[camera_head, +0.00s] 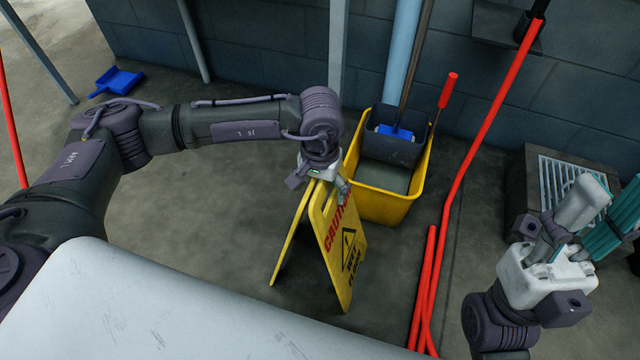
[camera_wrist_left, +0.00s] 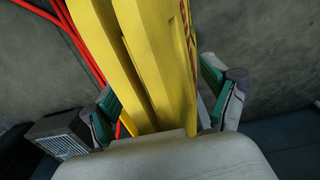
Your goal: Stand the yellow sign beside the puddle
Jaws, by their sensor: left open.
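The yellow sign (camera_head: 341,250) stands on the floor as an A-frame with its two panels spread apart at the bottom. Its black and red caution lettering faces right. My left gripper (camera_head: 325,180) is at the sign's top edge. In the left wrist view its open fingers (camera_wrist_left: 165,105) lie on either side of the yellow sign (camera_wrist_left: 150,60), with gaps beside it. My right gripper (camera_head: 590,225) is at the right, away from the sign, with its fingers apart and empty. I cannot make out a clear puddle outline on the grey floor.
A yellow mop bucket (camera_head: 385,203) stands just behind the sign, against the block wall. Red pipes (camera_head: 452,190) run along its right. A grated box (camera_head: 565,180) is at the right. A blue dustpan (camera_head: 118,80) lies far left. A pale surface (camera_head: 150,305) covers the front left.

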